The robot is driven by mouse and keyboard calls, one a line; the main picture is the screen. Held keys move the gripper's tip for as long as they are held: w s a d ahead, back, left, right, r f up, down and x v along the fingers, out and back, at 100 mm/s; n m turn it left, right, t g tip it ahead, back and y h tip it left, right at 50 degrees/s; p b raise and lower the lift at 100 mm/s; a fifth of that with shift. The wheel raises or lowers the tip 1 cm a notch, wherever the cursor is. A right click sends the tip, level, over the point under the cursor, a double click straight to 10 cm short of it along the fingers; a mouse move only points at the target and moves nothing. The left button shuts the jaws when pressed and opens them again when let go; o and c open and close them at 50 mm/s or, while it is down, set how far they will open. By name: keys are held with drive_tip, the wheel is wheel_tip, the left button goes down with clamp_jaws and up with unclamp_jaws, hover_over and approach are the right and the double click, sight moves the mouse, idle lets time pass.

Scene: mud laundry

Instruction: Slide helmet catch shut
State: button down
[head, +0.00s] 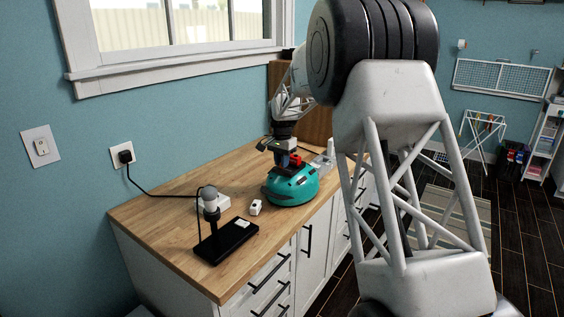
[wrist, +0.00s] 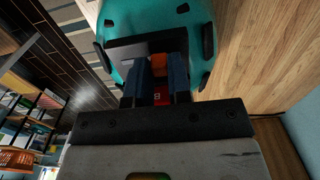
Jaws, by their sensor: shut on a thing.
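The teal helmet (head: 291,187) sits on the wooden counter near its front edge. It also shows at the top of the wrist view (wrist: 118,68). My gripper (head: 284,159) points down onto the top of the helmet. In the wrist view the two dark blue fingers of my gripper (wrist: 161,66) are closed on a small orange-red piece, the catch (wrist: 160,61). A red part (wrist: 161,97) shows lower between the fingers. The fingers and a dark plate hide much of the catch, so I cannot tell its exact position.
A black stand (head: 225,241) with a small upright device and a cord is on the counter (head: 165,205) at the left. A small white block (head: 256,207) lies between the stand and the helmet. A pale bottle (head: 331,149) stands behind the helmet. The counter's front edge is close.

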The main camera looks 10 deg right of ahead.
drive_tip(key=shift+w+a, duration=0.15)
idle(0.3)
drive_tip(key=c, duration=1.2)
unclamp_jaws()
drive_tip(key=shift+c, duration=0.2)
drive_tip(key=shift+r, duration=0.1)
drive_tip(key=shift+r, duration=2.9)
